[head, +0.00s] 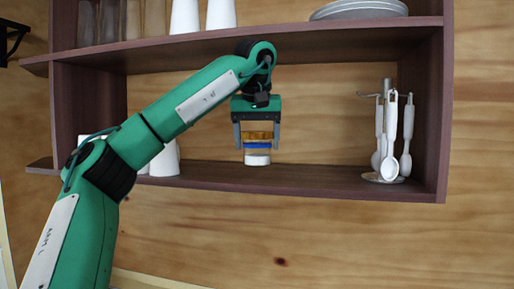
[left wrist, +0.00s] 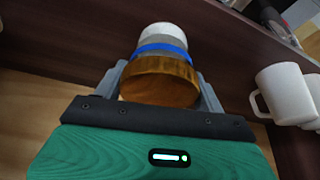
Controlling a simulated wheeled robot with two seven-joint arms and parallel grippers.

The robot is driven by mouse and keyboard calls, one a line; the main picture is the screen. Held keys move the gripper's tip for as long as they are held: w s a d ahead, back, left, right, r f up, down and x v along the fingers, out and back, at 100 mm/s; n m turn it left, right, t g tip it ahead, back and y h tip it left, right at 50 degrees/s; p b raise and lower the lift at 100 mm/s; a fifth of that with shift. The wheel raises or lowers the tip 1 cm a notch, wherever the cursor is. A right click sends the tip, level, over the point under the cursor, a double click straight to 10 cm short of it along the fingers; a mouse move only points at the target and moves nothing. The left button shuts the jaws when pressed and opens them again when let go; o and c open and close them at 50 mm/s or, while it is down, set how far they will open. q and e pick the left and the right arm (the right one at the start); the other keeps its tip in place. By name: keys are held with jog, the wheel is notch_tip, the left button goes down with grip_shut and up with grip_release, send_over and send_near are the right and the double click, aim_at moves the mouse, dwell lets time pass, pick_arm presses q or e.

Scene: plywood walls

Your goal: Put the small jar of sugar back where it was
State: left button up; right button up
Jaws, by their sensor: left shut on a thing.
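The small jar of sugar (head: 258,146) has a wooden lid, a blue band and a whitish body. It is at the lower shelf (head: 310,178) of the wall unit, upright in the head view. My left gripper (head: 257,136) comes down from above and is shut on the jar around its lid end. In the left wrist view the jar (left wrist: 161,78) sits between the two grey fingers. Its base is at or just above the shelf board; I cannot tell if it touches. My right gripper is not in view.
A utensil stand with white spoons (head: 392,140) stands on the lower shelf at the right. White mugs (left wrist: 282,92) stand beside the jar in the wrist view. The upper shelf board (head: 330,33) is above, with plates (head: 358,9) and white cups (head: 203,15). The shelf between jar and utensils is clear.

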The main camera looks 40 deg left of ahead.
aim_at(257, 154)
pick_arm(q)
jog(key=shift+w+a+f, duration=0.15)
jog(key=shift+w+a, duration=0.2)
jog(key=shift+w, duration=0.05)
notch_tip(257, 154, down, 2)
jog(key=shift+s+d+f+p, duration=0.15)
jog(key=shift+p, duration=0.25)
jog(key=shift+f, duration=0.5)
jog(key=shift+f, duration=0.1)
jog(key=o, duration=0.9)
jog(key=shift+c, duration=0.2)
jog(key=shift+o, duration=1.1)
